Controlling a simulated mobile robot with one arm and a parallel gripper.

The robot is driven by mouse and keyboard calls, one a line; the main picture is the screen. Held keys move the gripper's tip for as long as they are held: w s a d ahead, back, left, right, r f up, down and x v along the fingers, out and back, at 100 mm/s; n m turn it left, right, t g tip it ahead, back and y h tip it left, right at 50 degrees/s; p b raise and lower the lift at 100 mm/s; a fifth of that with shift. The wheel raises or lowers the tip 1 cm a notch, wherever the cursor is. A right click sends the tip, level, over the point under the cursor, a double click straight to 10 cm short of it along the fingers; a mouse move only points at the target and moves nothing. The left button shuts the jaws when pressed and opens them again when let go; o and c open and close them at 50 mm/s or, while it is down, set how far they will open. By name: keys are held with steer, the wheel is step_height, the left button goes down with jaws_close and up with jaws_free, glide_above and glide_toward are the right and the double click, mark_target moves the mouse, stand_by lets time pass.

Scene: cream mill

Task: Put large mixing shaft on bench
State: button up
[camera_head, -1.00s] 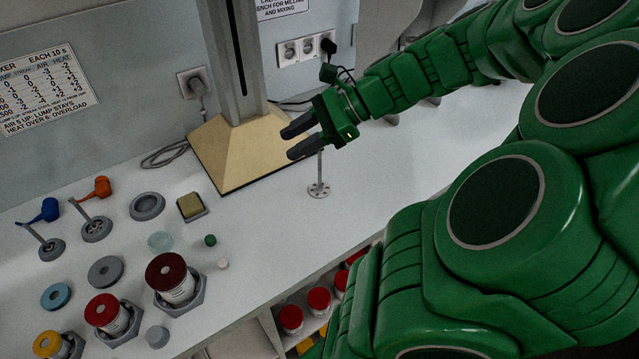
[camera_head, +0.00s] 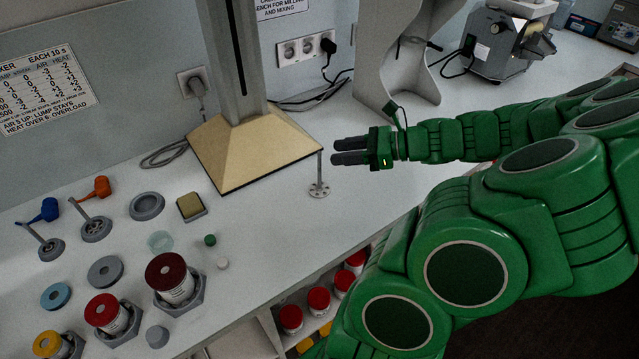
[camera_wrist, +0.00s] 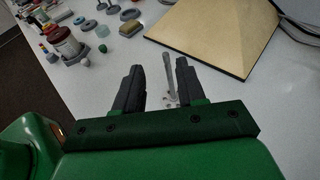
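The large mixing shaft (camera_head: 319,176), a thin grey rod on a round perforated disc, stands upright on the white bench (camera_head: 262,228), in front of the tan base's right corner. My gripper (camera_head: 333,151) is just right of the rod's top in the head view, apart from it as far as I can tell. In the wrist view the two dark fingers (camera_wrist: 158,80) are spread with nothing between their tips. The shaft (camera_wrist: 171,80) shows beyond and between them, its lower end near the right finger.
A tan pyramid base (camera_head: 228,155) with a grey column stands behind the shaft. Red-lidded jars (camera_head: 172,278), dishes and two smaller tools with blue and orange heads (camera_head: 102,186) fill the left bench. A grey mill (camera_head: 497,42) stands at the back right. Bench around the shaft is clear.

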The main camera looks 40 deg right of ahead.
mark_target(319, 172)
steer(key=x, duration=0.8)
steer(key=shift+w+d+f, duration=0.2)
steer(key=shift+w+d, duration=0.05)
steer(key=shift+w, duration=0.05)
steer(key=shift+c, duration=0.3)
jaws_close()
